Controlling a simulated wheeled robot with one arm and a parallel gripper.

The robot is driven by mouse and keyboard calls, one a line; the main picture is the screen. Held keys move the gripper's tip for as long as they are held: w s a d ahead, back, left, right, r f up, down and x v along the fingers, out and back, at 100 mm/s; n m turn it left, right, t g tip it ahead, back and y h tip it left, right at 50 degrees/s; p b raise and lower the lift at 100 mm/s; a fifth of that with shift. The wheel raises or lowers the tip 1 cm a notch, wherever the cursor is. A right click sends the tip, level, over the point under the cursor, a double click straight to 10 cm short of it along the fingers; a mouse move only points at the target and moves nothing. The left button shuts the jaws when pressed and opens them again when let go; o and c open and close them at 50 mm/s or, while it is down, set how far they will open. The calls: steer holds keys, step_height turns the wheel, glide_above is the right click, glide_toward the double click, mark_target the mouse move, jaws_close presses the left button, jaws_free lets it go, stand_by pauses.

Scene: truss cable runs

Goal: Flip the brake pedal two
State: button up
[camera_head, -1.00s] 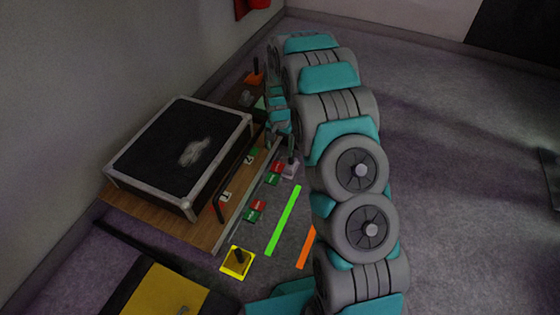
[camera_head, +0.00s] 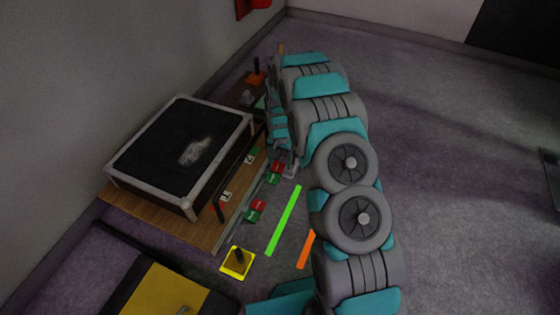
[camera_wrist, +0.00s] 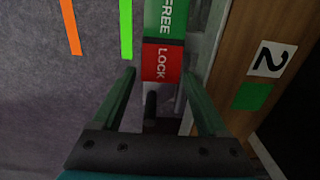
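Brake pedal two shows in the wrist view as a dark post (camera_wrist: 150,105) at the near end of a red LOCK label (camera_wrist: 162,62) and a green FREE label (camera_wrist: 165,18). A plate marked 2 (camera_wrist: 268,57) is on the wooden side to the right. My gripper (camera_wrist: 158,72) is open, one finger on each side of the post. I cannot tell whether either finger touches it. In the head view my gripper (camera_head: 283,158) is low beside the wooden platform, hiding most of the pedal.
The wooden platform (camera_head: 205,230) carries a black case with a pale frame (camera_head: 178,152). A yellow pad with a dark stick (camera_head: 238,262) lies in front. Green (camera_head: 283,220) and orange (camera_head: 306,249) strips mark the floor. Open floor lies to the right.

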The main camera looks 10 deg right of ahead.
steer(key=c, duration=1.1)
steer(key=shift+w+d+f+g+y, duration=0.15)
steer(key=shift+w+f+g+y, duration=0.15)
steer(key=shift+f+g+y, duration=0.6)
steer(key=shift+g+y, duration=0.5)
steer(key=shift+g, duration=0.5)
steer(key=o, duration=1.3)
steer(key=shift+o, duration=0.2)
steer(key=shift+d+r, duration=0.1)
